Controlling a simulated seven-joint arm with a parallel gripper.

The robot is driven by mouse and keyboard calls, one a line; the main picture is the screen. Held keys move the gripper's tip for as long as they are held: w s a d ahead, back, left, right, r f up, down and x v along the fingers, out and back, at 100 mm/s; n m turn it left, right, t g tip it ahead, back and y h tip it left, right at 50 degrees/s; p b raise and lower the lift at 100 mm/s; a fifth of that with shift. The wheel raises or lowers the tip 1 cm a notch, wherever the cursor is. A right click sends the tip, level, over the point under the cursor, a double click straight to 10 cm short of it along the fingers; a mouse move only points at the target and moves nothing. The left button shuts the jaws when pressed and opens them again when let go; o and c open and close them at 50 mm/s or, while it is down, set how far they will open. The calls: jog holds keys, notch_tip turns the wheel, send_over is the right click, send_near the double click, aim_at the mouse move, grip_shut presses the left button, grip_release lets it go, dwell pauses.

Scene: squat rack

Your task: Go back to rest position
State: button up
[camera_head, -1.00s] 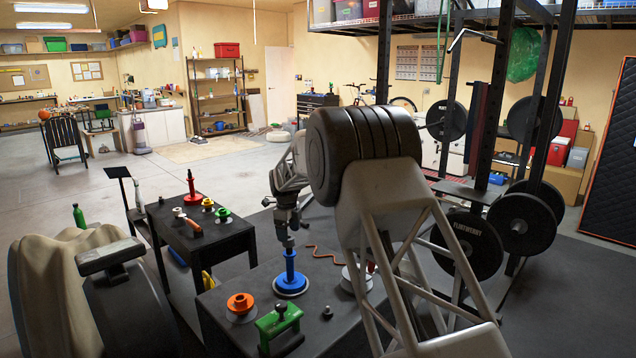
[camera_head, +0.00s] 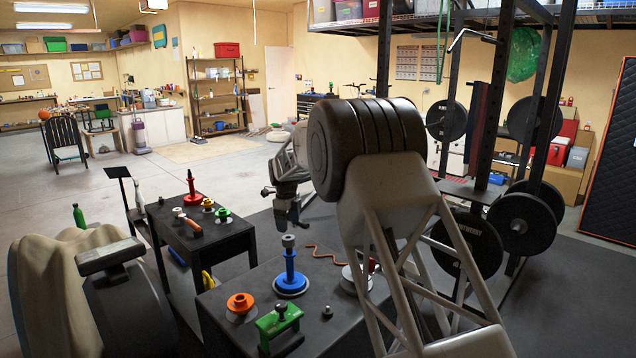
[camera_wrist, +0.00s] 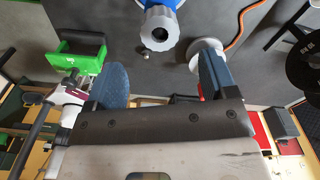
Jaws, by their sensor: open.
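My gripper (camera_head: 287,218) is open and empty in the head view, raised above and behind the blue-based post (camera_head: 290,272) on the near black table. Its two blue fingers (camera_wrist: 163,82) are spread apart in the wrist view. The blue post with its grey knob top (camera_wrist: 160,26) shows beyond the fingers at the top of the wrist view, apart from them. My arm hides part of the near table's right side.
The near table (camera_head: 335,335) also holds an orange ring piece (camera_head: 240,302), a green handled block (camera_head: 278,325) and an orange-brown cord (camera_head: 325,252). A second black table (camera_head: 225,240) stands behind left. The squat rack (camera_head: 490,120) with weight plates stands right.

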jog(key=s+d+r+n+t, duration=0.1)
jog(key=s+d+r+n, duration=0.4)
jog(key=s, duration=0.5)
jog(key=s+d+r+n, duration=0.2)
jog(key=s+d+r, duration=0.55)
jog(key=s, duration=0.25)
jog(key=s+d+r+n+t, duration=0.1)
jog(key=s+d+r+n, duration=0.35)
jog(key=s+d, duration=0.4)
jog(key=s+d+f+n, duration=0.2)
jog(key=s+n, duration=0.1)
jog(key=s, duration=1)
jog(key=s+d+f+n, duration=0.2)
jog(key=s+d+n, duration=0.1)
jog(key=s, duration=1)
jog(key=s+d+f+n+t, duration=0.1)
jog(key=s+n, duration=0.4)
jog(key=s, duration=0.8)
jog(key=shift+d+f, duration=0.5)
jog(key=shift+d, duration=0.35)
